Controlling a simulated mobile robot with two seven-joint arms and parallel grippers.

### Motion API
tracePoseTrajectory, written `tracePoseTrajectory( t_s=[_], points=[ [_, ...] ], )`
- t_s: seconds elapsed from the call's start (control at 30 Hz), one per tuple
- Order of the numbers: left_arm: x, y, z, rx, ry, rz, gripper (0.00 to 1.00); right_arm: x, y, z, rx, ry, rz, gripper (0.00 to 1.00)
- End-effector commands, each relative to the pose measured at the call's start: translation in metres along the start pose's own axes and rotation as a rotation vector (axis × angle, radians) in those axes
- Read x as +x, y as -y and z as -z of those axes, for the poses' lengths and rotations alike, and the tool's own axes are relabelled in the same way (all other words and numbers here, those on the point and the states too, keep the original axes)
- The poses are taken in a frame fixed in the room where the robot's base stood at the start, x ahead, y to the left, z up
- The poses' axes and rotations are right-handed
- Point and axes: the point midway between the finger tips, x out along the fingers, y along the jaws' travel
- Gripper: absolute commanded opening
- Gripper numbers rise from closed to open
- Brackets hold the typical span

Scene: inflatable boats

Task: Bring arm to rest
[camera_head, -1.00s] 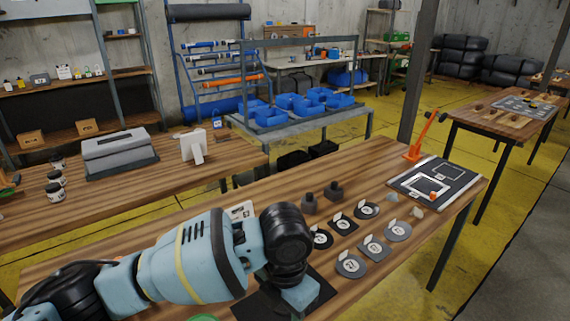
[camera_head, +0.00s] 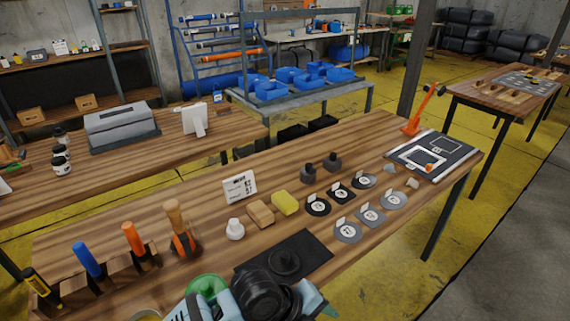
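My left arm, light blue with a black wrist joint, shows at the bottom middle of the head view, low at the near edge of the wooden workbench (camera_head: 130,222). Only its last links show, cut off by the lower frame edge. I see no gripper fingers on it, so whether that gripper is open or shut is hidden. A black square mat with a round black piece (camera_head: 284,262) lies on the bench just beyond the wrist. My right arm and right gripper are not in view.
Beyond the wrist are a white-capped bottle (camera_head: 235,229), a tan block (camera_head: 261,214), a yellow sponge (camera_head: 285,203) and several round labelled patches (camera_head: 348,231). Upright handled tools (camera_head: 134,239) stand at left, with a green ring (camera_head: 207,284) beside the arm. An orange lever (camera_head: 424,109) stands at the far right.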

Motion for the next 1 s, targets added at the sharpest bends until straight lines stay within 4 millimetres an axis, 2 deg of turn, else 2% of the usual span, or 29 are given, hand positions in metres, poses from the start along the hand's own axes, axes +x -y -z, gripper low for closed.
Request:
tracePoseTrajectory(
  t_s=[0.1,0.27,0.47,0.67,0.8,0.9,1.0],
  points=[
    [0.011,-0.021,0.000,-0.293,0.019,0.101,0.44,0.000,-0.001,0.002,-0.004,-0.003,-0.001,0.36],
    [0.019,-0.057,-0.007,-0.683,0.061,0.230,0.44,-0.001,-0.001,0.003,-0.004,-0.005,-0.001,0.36],
    [0.019,-0.123,-0.015,-1.144,0.130,0.379,0.44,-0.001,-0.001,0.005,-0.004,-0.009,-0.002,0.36],
    [0.006,-0.208,-0.012,-1.551,0.226,0.528,0.44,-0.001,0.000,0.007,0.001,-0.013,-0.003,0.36],
    [-0.013,-0.272,-0.001,-1.788,0.305,0.637,0.44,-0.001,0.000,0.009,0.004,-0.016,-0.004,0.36],
    [-0.029,-0.312,0.010,-1.916,0.356,0.711,0.44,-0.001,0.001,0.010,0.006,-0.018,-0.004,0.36],
    [-0.044,-0.342,0.021,-2.004,0.395,0.768,0.44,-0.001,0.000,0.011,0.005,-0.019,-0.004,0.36]
  ],
)
